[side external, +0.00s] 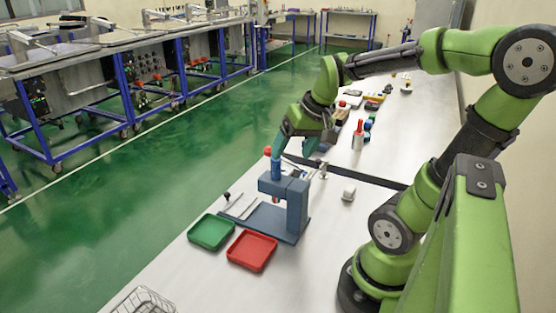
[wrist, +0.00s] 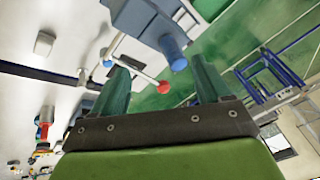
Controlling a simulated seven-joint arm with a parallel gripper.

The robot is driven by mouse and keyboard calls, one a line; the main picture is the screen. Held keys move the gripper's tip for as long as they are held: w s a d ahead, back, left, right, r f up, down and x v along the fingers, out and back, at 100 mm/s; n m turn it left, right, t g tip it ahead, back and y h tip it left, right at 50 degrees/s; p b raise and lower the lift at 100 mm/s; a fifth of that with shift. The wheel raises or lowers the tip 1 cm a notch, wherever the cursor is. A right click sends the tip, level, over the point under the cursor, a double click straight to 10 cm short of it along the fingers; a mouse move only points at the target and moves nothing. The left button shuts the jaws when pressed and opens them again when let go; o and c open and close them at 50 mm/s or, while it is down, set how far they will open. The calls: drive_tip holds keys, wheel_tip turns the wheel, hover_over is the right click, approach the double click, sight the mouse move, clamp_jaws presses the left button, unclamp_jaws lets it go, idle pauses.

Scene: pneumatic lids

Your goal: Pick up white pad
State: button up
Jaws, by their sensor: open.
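A small white block (side external: 349,191), which looks like the white pad, lies on the grey table to the right of the blue press. It also shows at the upper left of the wrist view (wrist: 44,43), well outside my fingers. My gripper (side external: 279,148) points downward above and behind the blue press (side external: 285,205), apart from the white block. In the wrist view my gripper's two green fingers (wrist: 163,72) are spread. The press lever's red knob (wrist: 162,87) and white rod show between them. I cannot tell whether the fingers touch the lever.
A green tray (side external: 211,231) and a red tray (side external: 251,251) stand in front of the press. A wire basket (side external: 145,301) is at the table's near edge. A red-and-white bottle (side external: 358,136) and several small items stand farther back. The table right of the press is mostly clear.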

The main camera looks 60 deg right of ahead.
drive_tip(key=s+d+f+g, duration=0.1)
drive_tip(key=s+d+f, duration=0.15)
drive_tip(key=d, duration=0.45)
drive_tip(key=s+d+f+g, duration=0.1)
drive_tip(key=s+d+g, duration=0.15)
drive_tip(key=d, duration=0.35)
drive_tip(key=n+g, duration=0.1)
drive_tip(key=n, duration=0.6)
hover_over(352, 188)
drive_tip(key=f, duration=1.1)
drive_tip(key=shift+s+d+f, duration=0.3)
drive_tip(key=shift+w+a+f, duration=0.15)
drive_tip(key=shift+w+f, duration=0.05)
drive_tip(key=shift+f, duration=1.2)
drive_tip(key=shift+w+a+f, duration=0.1)
drive_tip(key=shift+w+f, duration=0.05)
drive_tip(key=shift+f, duration=1.25)
drive_tip(key=c, duration=1.1)
